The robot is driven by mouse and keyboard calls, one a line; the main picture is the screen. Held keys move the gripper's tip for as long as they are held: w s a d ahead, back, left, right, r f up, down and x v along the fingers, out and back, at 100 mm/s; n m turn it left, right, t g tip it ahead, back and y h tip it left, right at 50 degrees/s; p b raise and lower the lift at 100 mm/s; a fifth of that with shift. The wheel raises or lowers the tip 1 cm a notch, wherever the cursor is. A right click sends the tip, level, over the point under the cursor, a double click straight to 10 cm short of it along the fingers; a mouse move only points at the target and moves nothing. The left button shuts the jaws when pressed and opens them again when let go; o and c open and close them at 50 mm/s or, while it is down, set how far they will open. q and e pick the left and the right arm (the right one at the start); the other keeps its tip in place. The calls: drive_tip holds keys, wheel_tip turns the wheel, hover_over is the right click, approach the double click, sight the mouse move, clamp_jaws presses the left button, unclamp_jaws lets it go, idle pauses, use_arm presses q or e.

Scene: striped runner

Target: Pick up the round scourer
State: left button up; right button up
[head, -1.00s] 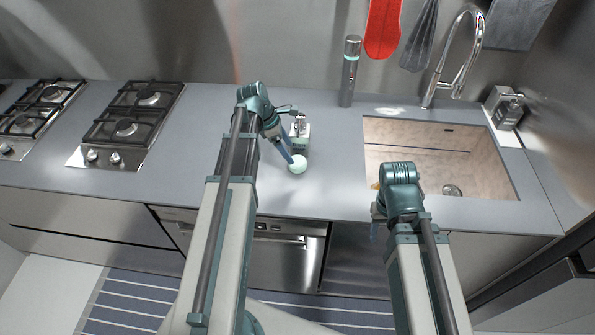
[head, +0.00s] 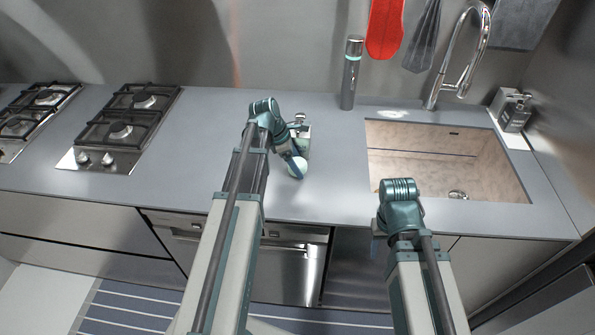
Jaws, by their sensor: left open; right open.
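The round scourer (head: 298,168) is a pale mint-green ball on the grey counter, left of the sink. My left gripper (head: 295,163) reaches over the counter with its fingers right at the scourer, open, and partly covers it. I cannot tell whether the fingers touch it. My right gripper (head: 378,240) is at the counter's front edge below the sink, mostly hidden behind its own wrist.
A soap dispenser (head: 302,138) stands close behind the scourer. A tall dark cylinder (head: 350,75) stands at the back. The sink (head: 440,150) with its faucet (head: 462,60) is at right, gas hobs (head: 120,128) at left.

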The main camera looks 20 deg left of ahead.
use_arm(q)
drive_tip(key=shift+r, duration=0.1)
drive_tip(key=c, duration=1)
use_arm(e)
drive_tip(key=shift+r, duration=0.1)
use_arm(q)
drive_tip(key=shift+r, duration=0.1)
use_arm(e)
drive_tip(key=shift+r, duration=0.1)
